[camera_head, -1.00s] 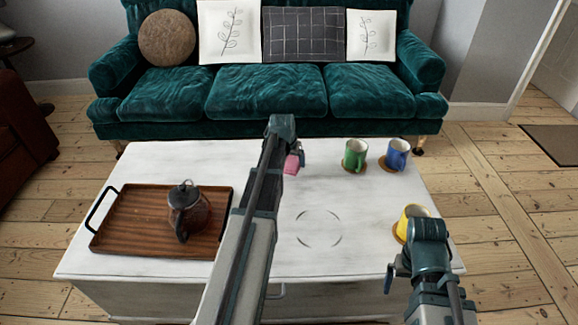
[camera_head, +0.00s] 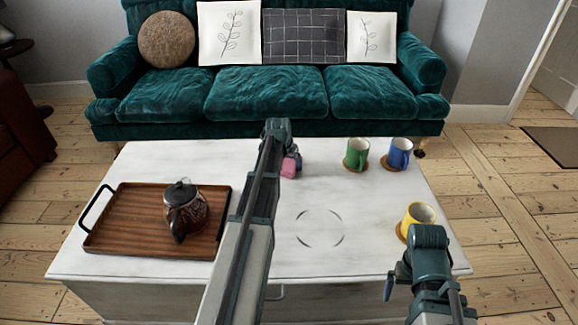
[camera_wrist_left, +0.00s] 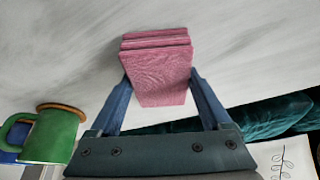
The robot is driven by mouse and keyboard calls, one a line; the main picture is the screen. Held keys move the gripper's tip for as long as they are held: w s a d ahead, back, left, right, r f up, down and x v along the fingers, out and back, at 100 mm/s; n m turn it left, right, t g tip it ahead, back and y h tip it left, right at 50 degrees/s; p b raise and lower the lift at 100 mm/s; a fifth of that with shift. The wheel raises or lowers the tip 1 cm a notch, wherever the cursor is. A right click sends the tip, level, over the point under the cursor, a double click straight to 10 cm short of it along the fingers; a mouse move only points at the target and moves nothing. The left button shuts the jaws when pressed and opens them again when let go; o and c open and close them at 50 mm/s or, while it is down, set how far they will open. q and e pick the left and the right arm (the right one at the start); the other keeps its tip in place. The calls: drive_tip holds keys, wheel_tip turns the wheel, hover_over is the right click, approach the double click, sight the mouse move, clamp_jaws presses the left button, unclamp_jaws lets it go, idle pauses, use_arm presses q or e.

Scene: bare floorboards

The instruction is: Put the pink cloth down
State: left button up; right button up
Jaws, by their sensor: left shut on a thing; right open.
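The pink cloth (camera_head: 288,169) is a small folded block near the far edge of the white table, partly hidden behind my left arm in the head view. In the left wrist view the folded cloth (camera_wrist_left: 158,72) sits between the two blue fingers of my left gripper (camera_wrist_left: 162,98), which is shut on it. Its layered folded edge faces the white tabletop. I cannot tell whether it touches the table. My right gripper (camera_head: 391,284) is open and empty at the table's front right, with only one finger clearly seen.
A wooden tray (camera_head: 108,240) with a dark teapot (camera_head: 184,207) is on the table's left. Green (camera_head: 357,151), blue (camera_head: 399,152) and yellow (camera_head: 419,212) mugs stand on coasters at the right. A thin ring (camera_head: 320,227) marks the clear middle. A teal sofa (camera_head: 265,95) stands behind.

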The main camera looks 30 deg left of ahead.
use_arm(q)
drive_tip(key=shift+f, duration=0.2)
drive_tip(key=o, duration=1.3)
drive_tip(key=shift+c, duration=0.2)
drive_tip(key=shift+r, duration=0.1)
drive_tip(key=shift+p+v, duration=0.65)
drive_tip(key=shift+v, duration=0.1)
drive_tip(key=p+v, duration=1)
drive_tip(key=shift+r, duration=0.4)
drive_tip(key=shift+f, duration=0.1)
